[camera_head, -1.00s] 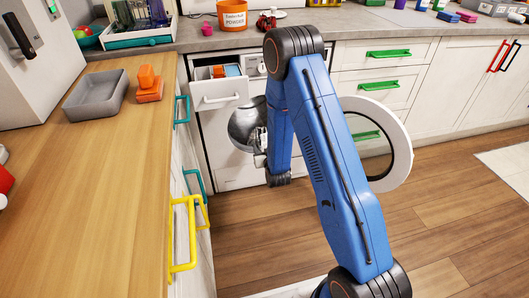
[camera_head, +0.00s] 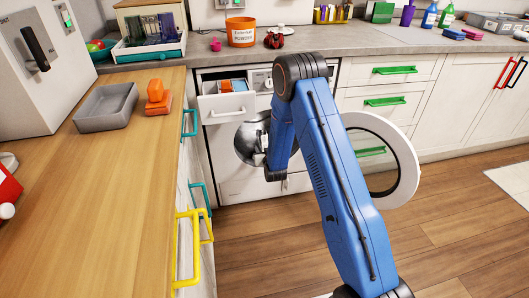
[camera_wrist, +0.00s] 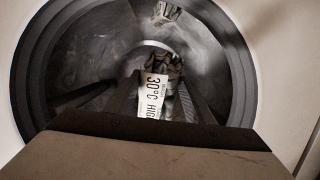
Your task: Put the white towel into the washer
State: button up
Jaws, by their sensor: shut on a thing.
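The washer (camera_head: 235,185) stands under the counter with its round door (camera_head: 408,165) swung open to the right. My gripper (camera_wrist: 160,98) is at the drum opening, partly hidden by my arm in the head view. A small pale crumpled thing (camera_wrist: 166,11) shows deeper in the drum. I cannot tell how far the towel is inside.
The detergent drawer (camera_head: 227,103) above the drum is pulled out. The wooden counter (camera_head: 110,200) at left holds a grey tray (camera_head: 105,110) and an orange thing (camera_head: 158,98). Yellow handles (camera_head: 190,245) stick out from its side.

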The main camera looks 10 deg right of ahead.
jog(key=r+x, duration=0.1)
jog(key=x, duration=1.2)
jog(key=shift+w, duration=0.35)
jog(key=shift+f, duration=0.15)
jog(key=shift+f, duration=2.5)
jog(key=o, duration=1.2)
jog(key=v, duration=1.7)
jog(key=shift+s, duration=0.2)
jog(key=shift+r, duration=0.2)
